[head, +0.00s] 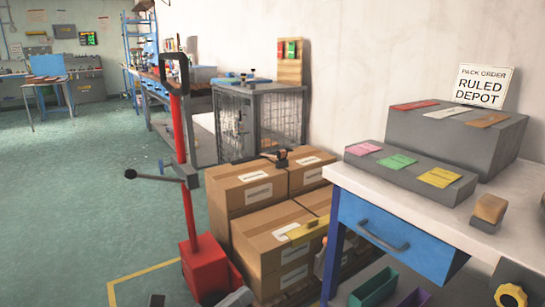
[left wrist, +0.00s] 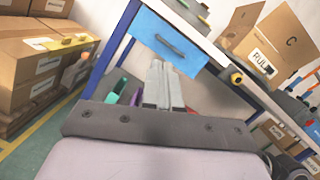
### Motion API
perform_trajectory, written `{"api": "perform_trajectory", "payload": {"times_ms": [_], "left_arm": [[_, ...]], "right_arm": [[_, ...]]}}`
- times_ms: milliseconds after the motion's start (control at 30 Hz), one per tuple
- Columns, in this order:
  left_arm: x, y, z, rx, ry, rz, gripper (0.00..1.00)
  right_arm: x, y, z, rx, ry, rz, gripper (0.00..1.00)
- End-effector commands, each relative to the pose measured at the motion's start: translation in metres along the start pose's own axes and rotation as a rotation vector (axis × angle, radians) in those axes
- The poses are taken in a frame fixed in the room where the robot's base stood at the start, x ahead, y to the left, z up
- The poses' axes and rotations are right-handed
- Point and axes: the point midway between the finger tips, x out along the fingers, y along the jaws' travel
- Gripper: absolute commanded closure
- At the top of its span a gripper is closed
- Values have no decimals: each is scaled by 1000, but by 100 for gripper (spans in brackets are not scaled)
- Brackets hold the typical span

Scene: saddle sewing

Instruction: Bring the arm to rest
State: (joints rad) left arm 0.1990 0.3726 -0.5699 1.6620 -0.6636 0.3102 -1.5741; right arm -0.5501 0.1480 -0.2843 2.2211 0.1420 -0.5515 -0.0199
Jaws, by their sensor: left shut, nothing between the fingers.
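My left gripper (head: 240,298) shows only in part at the bottom edge of the head view, in front of the stacked cartons. In the left wrist view its two grey fingers (left wrist: 163,85) are together with nothing between them. They point toward the workbench with the blue drawer (left wrist: 165,42), and the bins under that bench lie behind them. My right gripper is in neither view.
Stacked cartons (head: 270,230) stand beside a red post (head: 180,130) with a side handle. At right is a white-topped bench (head: 400,200) with a blue drawer (head: 395,235). A wire cage (head: 275,115) stands behind. Green floor (head: 90,190) at left is clear.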

Motion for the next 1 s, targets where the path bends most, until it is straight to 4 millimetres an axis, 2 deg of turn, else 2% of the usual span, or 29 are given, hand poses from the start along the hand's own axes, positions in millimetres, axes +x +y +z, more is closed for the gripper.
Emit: {"api": "perform_trajectory", "payload": {"times_ms": [33,200,467,700,900,1000], "left_arm": [[-3,-8,19,-152,-21,53,100],[-29,-8,36,-651,-111,226,100],[-85,-14,48,-1385,-330,486,100],[-151,-38,50,-2002,-651,714,100],[-200,-64,47,-2361,-951,848,100],[-214,-73,45,-2457,-1053,879,100]], "right_arm": [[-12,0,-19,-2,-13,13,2],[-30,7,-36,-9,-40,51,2],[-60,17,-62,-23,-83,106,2],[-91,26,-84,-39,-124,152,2],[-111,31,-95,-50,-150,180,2],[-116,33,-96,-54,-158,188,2]]}}
